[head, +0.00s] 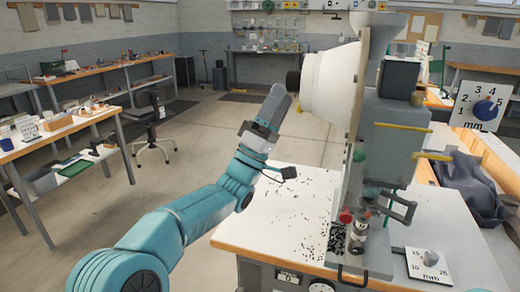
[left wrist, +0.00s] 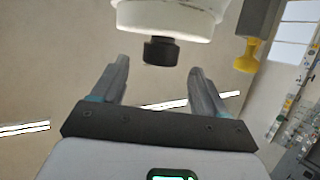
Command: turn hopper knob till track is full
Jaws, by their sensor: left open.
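The hopper is a white drum (head: 328,85) on the upper left side of the grey press (head: 385,150). Its black knob (head: 293,81) sticks out to the left. My left gripper (head: 279,93) is open and empty, just by the knob. In the left wrist view the knob (left wrist: 161,51) shows between and beyond the open fingers (left wrist: 160,67), under the white hopper (left wrist: 168,18); I cannot tell whether they touch it. A narrow upright track (head: 347,165) runs down the press front; I cannot tell how full it is. My right gripper is not in view.
The press stands on a white-topped bench (head: 290,200) strewn with small dark bits. A dial plate (head: 428,264) lies at the right front and a dark cloth (head: 470,185) behind it. A yellow-tipped part (left wrist: 246,55) is right of the knob.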

